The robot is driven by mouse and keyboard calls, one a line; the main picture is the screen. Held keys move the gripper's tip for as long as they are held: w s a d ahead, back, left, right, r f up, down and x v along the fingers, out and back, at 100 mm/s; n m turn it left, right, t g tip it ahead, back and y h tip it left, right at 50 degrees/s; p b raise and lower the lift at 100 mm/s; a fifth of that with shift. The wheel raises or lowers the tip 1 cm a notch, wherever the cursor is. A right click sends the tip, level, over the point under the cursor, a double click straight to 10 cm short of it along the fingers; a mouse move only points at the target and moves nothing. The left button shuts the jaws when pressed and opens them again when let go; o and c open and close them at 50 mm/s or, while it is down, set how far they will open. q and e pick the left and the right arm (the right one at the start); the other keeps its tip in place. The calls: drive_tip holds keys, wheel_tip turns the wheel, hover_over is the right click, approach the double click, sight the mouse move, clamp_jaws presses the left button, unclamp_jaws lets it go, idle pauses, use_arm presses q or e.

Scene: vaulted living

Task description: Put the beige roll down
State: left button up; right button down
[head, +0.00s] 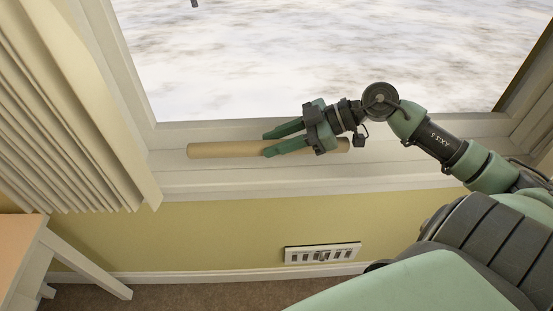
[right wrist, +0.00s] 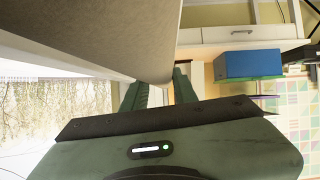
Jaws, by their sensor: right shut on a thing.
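The beige roll (head: 222,149) lies lengthwise along the white window sill (head: 215,176) in the head view, and appears to rest on it. My right gripper (head: 266,144) reaches in from the right, its two green fingers on either side of the roll's middle. It is shut on the roll. The roll's right end shows just past the gripper. In the right wrist view the roll (right wrist: 110,30) fills the upper left, close to the camera, with the green fingers (right wrist: 158,88) against it. My left gripper is not in view.
Pleated curtains (head: 65,100) hang left of the sill. A window pane (head: 300,50) stands behind it. The sill is clear right of the roll.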

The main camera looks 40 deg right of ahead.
sight(276, 171)
wheel_tip(276, 171, down, 6)
drive_tip(key=shift+f, duration=0.1)
idle(0.4)
drive_tip(key=c, duration=1.1)
unclamp_jaws()
drive_tip(key=shift+f, duration=0.1)
drive_tip(key=v, duration=1.2)
